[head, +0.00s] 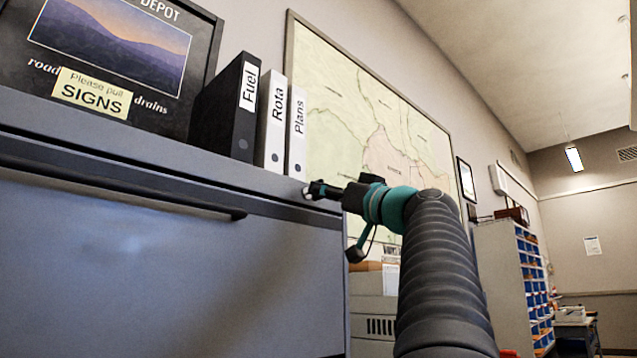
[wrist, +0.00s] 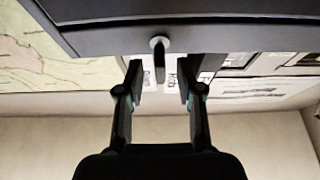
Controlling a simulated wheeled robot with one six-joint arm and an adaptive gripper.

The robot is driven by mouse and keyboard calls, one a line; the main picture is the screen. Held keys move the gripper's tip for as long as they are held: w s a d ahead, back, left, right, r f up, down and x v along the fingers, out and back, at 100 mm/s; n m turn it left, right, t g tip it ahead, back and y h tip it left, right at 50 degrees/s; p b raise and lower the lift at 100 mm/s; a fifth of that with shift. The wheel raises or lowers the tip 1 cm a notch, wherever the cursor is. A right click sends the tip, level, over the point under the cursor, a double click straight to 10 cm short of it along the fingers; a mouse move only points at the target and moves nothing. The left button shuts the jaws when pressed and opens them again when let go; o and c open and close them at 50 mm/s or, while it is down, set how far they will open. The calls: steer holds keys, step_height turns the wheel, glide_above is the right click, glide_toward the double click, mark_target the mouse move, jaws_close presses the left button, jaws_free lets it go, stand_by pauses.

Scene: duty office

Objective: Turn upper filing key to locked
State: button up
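The upper filing key shows in the wrist view as a dark narrow bar (wrist: 160,66) standing out from a round silver lock collar (wrist: 158,43). The collar sits on the grey filing cabinet (head: 170,270), near the right end of its top edge in the head view. My gripper (wrist: 161,72) is open, with one finger on each side of the key and a visible gap on both sides. In the head view my gripper (head: 318,190) is at the cabinet's upper right corner, and the key cannot be made out there. Lock markings are not visible.
Binders marked Fuel (head: 228,110), Rota (head: 273,122) and Plans (head: 297,130) stand on the cabinet top, close behind my gripper. A framed picture (head: 110,60) with a yellow sign stands left. A wall map (head: 370,120) hangs behind. Open room lies right of the cabinet.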

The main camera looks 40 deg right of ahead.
steer(key=shift+p+x, duration=0.35)
steer(key=shift+x, duration=1)
steer(key=shift+f, duration=0.1)
jaws_close()
